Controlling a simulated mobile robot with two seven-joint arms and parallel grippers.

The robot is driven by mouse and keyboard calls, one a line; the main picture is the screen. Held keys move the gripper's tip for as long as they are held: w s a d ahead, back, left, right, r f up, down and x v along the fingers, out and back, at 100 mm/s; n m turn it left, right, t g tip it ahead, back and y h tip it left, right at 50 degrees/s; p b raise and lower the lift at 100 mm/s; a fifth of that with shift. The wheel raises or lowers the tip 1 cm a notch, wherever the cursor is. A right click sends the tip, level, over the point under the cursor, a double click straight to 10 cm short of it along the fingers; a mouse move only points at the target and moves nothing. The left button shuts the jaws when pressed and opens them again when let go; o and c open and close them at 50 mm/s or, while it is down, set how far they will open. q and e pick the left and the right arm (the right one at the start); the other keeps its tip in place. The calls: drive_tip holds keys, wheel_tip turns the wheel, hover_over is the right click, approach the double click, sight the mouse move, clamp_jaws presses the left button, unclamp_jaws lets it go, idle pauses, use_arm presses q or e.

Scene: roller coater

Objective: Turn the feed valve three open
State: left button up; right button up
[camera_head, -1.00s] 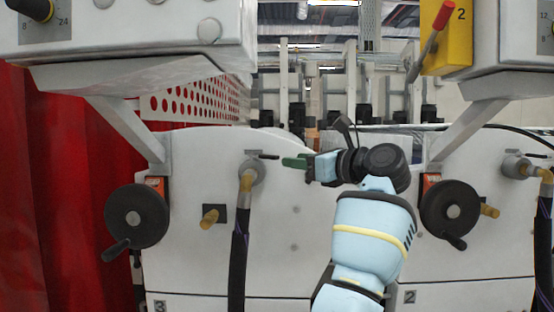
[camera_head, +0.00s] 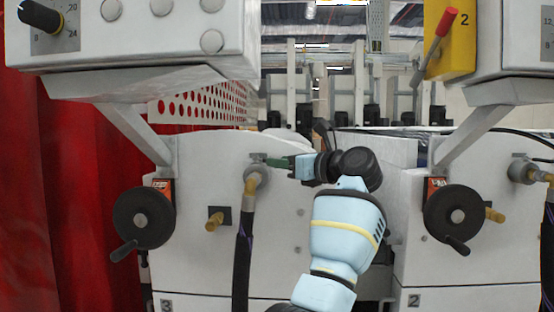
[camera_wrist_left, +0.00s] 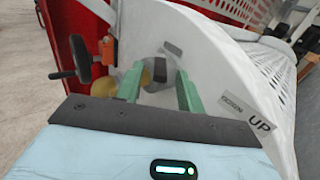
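The feed valve (camera_head: 256,174) on the machine panel marked 3 is a round grey body with a brass fitting and a black hose hanging below. Its short dark handle (camera_head: 257,156) is at the top. The green fingertips of my left gripper (camera_head: 274,162) are just right of the handle; contact cannot be told. In the left wrist view my left gripper (camera_wrist_left: 158,78) is open, with the grey valve body (camera_wrist_left: 152,70) seen beyond and between its fingers. The handle (camera_wrist_left: 173,48) shows there as a small grey bar past the fingertips. My right gripper is not in view.
A black handwheel (camera_head: 144,218) and a brass stub (camera_head: 215,218) are left of the valve. A control box (camera_head: 150,45) overhangs above. Panel 2 at right has another valve (camera_head: 522,170) and handwheel (camera_head: 453,213). A red curtain (camera_head: 70,180) hangs at far left.

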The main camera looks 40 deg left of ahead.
use_arm(q)
drive_tip(key=shift+a, duration=0.95)
clamp_jaws()
